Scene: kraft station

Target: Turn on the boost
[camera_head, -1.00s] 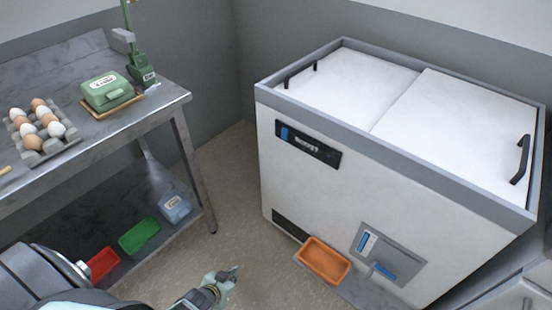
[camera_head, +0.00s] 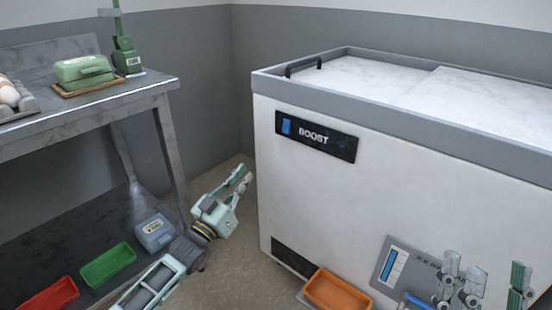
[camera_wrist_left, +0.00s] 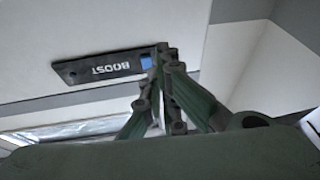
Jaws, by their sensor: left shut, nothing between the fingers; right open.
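The boost panel (camera_head: 314,136) is a black plate on the upper left of the white chest freezer's (camera_head: 330,210) front. It has a blue switch (camera_head: 286,127) at its left end. The panel also shows upside down in the left wrist view (camera_wrist_left: 100,68), with the blue switch (camera_wrist_left: 146,62) close to my fingertips. My left gripper (camera_head: 243,178) is shut and empty, in front of the freezer's left edge, lower than the panel. Its fingertips (camera_wrist_left: 162,48) partly overlap the switch's end of the panel. My right gripper (camera_head: 490,270) is open at the lower right, before the freezer front.
An orange bin (camera_head: 338,292) sits low at the freezer's front, beside a grey control plate (camera_head: 392,268). A metal table (camera_head: 150,88) stands at left with a green butter dish (camera_head: 84,73) and eggs (camera_head: 8,92). Red (camera_head: 48,296) and green (camera_head: 108,264) bins lie below.

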